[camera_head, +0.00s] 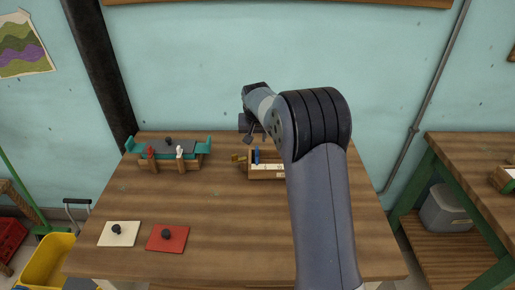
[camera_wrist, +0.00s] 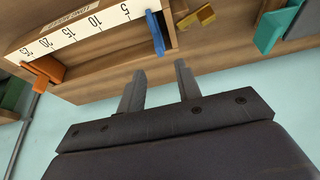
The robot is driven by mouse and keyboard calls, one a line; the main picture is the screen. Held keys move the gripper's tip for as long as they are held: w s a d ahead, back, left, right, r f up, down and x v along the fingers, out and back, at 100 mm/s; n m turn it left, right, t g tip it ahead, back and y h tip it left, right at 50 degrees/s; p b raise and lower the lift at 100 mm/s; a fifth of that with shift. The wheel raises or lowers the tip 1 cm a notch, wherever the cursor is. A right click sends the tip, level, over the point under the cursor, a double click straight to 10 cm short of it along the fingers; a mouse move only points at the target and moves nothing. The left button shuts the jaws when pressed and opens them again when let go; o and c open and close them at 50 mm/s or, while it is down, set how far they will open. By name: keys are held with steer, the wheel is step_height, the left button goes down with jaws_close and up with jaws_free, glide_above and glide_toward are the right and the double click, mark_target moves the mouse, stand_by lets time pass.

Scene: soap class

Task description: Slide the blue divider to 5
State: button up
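The wooden box (camera_head: 265,178) stands at the back middle of the table, partly hidden by my arm. In the wrist view, its white scale strip (camera_wrist: 78,32) reads 25, 20, 15, 10 and 5 from left to right. The blue divider (camera_wrist: 156,34) stands to the right of the 5 mark, near the box's end; it also shows in the head view (camera_head: 257,156). An orange divider (camera_wrist: 42,72) is near the 25 mark. My gripper (camera_wrist: 160,78) is open and empty, its fingers apart from the blue divider.
A brass-coloured piece (camera_wrist: 195,18) sticks out beside the box's end. A teal and grey fixture (camera_head: 170,147) with red and white handles stands at the back left. White (camera_head: 119,234) and red (camera_head: 167,238) knobbed plates lie at the front left. The middle of the table is clear.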

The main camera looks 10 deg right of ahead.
mark_target(257, 148)
steer(key=p+x, duration=0.1)
steer(key=x, duration=0.8)
steer(key=shift+s, duration=0.1)
jaws_close()
stand_by(0.4)
